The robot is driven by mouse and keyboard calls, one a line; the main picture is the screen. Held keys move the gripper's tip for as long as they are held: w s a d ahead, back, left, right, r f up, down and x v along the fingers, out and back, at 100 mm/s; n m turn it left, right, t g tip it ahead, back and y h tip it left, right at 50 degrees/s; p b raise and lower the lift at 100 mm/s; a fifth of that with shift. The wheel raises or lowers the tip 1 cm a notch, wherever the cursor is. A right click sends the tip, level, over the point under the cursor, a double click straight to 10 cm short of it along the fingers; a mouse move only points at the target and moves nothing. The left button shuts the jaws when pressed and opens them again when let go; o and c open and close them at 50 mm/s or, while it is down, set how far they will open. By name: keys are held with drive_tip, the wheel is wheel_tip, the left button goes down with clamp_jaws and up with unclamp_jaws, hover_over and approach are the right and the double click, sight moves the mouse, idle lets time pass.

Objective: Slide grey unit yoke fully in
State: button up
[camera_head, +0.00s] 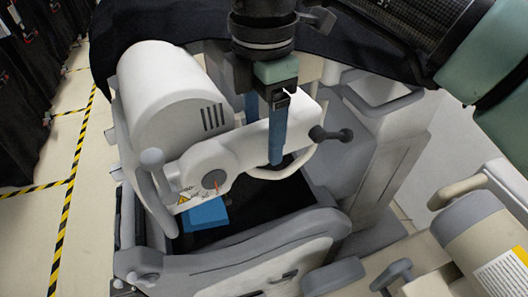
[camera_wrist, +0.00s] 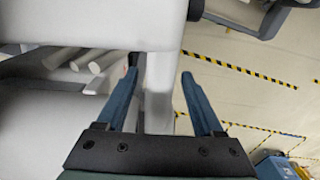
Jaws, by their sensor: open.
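The grey-white unit (camera_head: 165,95) has a large rounded housing with vent slots. Its pale yoke arm (camera_head: 245,150) runs right from a round pivot with a red mark, toward a dark-ended knob (camera_head: 330,134). My gripper (camera_head: 264,130) points down at this arm, one blue finger in front of it and the other partly hidden behind. In the wrist view my gripper (camera_wrist: 158,75) is open, with a pale bar (camera_wrist: 158,100) between its fingers, closer to the left one. Whether either finger touches the bar I cannot tell.
A grey frame (camera_head: 250,265) with raised sides surrounds a dark recess below the arm, where a blue block (camera_head: 205,215) shows. Beige equipment (camera_head: 490,240) stands close at the right. Open floor with yellow-black tape (camera_head: 68,200) lies left.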

drive_tip(key=shift+f+b, duration=0.3)
drive_tip(key=shift+f, duration=0.7)
clamp_jaws()
idle(0.8)
